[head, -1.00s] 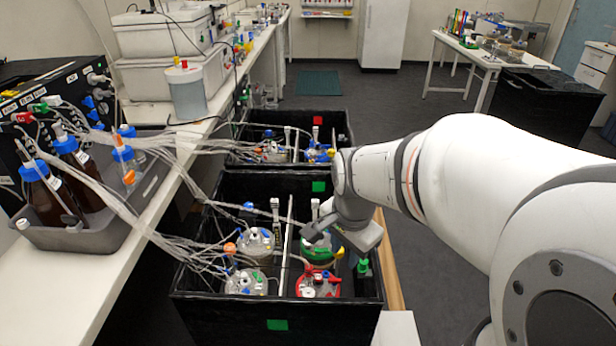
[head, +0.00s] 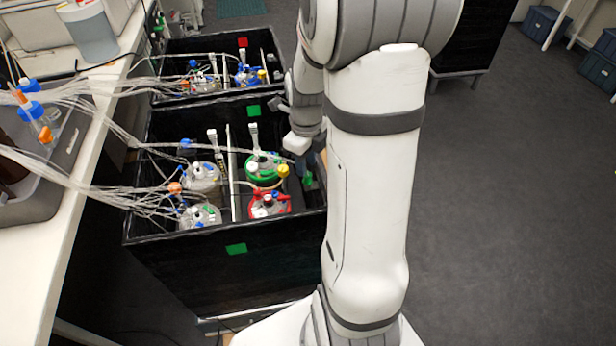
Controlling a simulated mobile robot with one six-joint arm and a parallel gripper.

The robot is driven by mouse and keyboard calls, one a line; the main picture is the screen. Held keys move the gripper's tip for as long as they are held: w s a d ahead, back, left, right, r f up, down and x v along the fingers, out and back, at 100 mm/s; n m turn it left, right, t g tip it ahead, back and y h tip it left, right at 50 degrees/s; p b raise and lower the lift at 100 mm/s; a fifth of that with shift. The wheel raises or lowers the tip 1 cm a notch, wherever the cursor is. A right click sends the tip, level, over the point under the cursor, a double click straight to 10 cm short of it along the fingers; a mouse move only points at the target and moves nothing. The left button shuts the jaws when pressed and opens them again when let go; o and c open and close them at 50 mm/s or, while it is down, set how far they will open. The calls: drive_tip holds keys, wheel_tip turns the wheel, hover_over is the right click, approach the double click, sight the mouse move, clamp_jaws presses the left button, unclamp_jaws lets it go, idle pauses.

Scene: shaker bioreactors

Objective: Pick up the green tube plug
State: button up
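A small green piece (head: 308,179), probably the green tube plug, shows at the right inner side of the near black box (head: 190,262), close to my arm. It is too small to make out its shape. My gripper (head: 300,144) is over the right part of this box, above and slightly left of the green piece. A gap seems to lie between them. The fingers are small and partly hidden by my arm, so I cannot tell whether they are open or shut.
Inside the near box stand several vessels, among them a green-ringed one (head: 264,168) and a red-ringed one (head: 268,206). Clear tubes (head: 95,185) run in from the bench (head: 72,225) at left.

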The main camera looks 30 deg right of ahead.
sight(308, 174)
drive_tip(key=f, duration=0.6)
drive_tip(key=shift+d, duration=0.2)
drive_tip(key=shift+r, duration=0.1)
drive_tip(key=shift+c, duration=0.4)
clamp_jaws()
